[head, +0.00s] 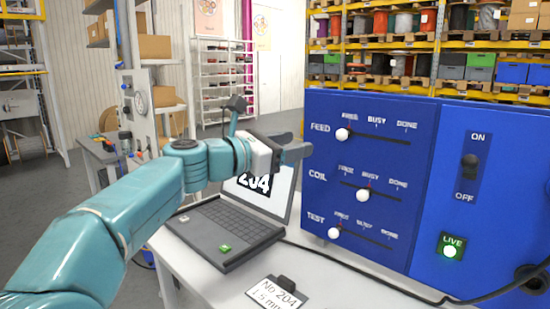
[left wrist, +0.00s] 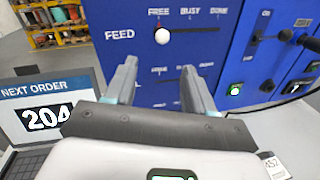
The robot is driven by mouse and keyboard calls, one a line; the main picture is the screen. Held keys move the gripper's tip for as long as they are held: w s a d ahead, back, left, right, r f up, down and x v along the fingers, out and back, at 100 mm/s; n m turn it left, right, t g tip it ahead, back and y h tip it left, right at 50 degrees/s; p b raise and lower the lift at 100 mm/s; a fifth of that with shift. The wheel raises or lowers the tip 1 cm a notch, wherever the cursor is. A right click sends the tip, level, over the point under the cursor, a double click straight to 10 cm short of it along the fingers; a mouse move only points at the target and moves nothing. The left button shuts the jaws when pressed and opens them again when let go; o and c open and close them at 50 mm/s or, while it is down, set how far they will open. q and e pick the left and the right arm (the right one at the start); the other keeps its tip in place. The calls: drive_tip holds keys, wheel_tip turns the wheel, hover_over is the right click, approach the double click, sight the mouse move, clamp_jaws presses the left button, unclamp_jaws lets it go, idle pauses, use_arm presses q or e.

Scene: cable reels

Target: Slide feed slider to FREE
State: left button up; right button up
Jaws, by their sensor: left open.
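The feed slider's white knob (head: 343,134) is at the left end of the top slot on the blue panel (head: 405,250), just below the FREE label. It also shows in the left wrist view (left wrist: 162,36), under FREE. My left gripper (head: 300,147) is to the left of the panel in the head view, apart from the knob. In the left wrist view its two fingers (left wrist: 158,85) are spread with nothing between them, pointing toward the panel below the knob. My right gripper is not in view.
The coil knob (head: 362,195) sits near BUSY and the test knob (head: 334,233) near FREE. An ON/OFF switch (head: 470,166) and green LIVE light (head: 450,251) are at right. A laptop (head: 225,232) and a card (head: 276,293) lie on the white table.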

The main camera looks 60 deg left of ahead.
use_arm(q)
drive_tip(key=s, duration=0.4)
drive_tip(key=shift+b, duration=0.35)
